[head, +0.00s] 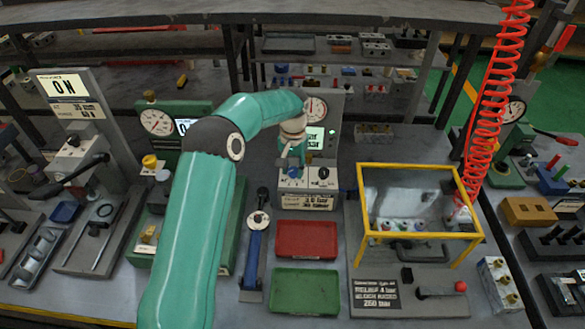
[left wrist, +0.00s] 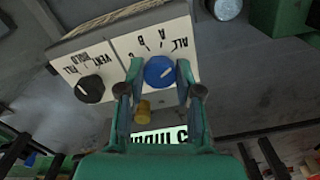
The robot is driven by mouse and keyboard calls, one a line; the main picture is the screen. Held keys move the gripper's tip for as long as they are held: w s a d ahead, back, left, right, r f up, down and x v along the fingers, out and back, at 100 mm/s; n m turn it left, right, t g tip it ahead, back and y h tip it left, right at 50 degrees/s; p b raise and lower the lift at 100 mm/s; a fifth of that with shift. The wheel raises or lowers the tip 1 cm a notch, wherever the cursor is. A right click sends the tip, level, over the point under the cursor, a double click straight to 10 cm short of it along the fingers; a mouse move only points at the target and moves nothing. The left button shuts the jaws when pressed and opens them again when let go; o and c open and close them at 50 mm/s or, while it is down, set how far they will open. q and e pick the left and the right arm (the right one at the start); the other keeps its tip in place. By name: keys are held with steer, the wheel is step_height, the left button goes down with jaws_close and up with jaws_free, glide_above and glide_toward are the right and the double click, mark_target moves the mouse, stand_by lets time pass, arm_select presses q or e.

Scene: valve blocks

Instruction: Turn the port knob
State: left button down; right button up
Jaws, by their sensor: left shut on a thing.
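The blue port knob (left wrist: 159,71) is on a pale panel (left wrist: 125,50) with the marks A, B and ALL around it, seen upside down in the left wrist view. A pale pointer line slants across its face. My left gripper (left wrist: 160,88) has its fingers on either side of the knob and is shut on it. In the head view my left gripper (head: 292,160) reaches down to the control block (head: 306,190), and the blue knob (head: 293,172) shows just below the fingers. My right gripper is not in view.
A black knob (left wrist: 91,88) marked HOLD, FILL and VENT is beside the blue one. A dial gauge (head: 314,109) stands behind the block. A red tray (head: 306,240) and a green tray (head: 305,291) lie in front. A yellow-framed guard (head: 420,236) stands to the right.

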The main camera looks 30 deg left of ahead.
mark_target(294, 170)
arm_select(q)
steer(key=n+b, duration=0.1)
steer(key=n, duration=0.2)
steer(key=shift+n+b, duration=0.6)
steer(key=shift+n, duration=1.5)
steer(key=c, duration=0.8)
jaws_free()
steer(key=shift+o, duration=0.2)
step_height(294, 170, up, 12)
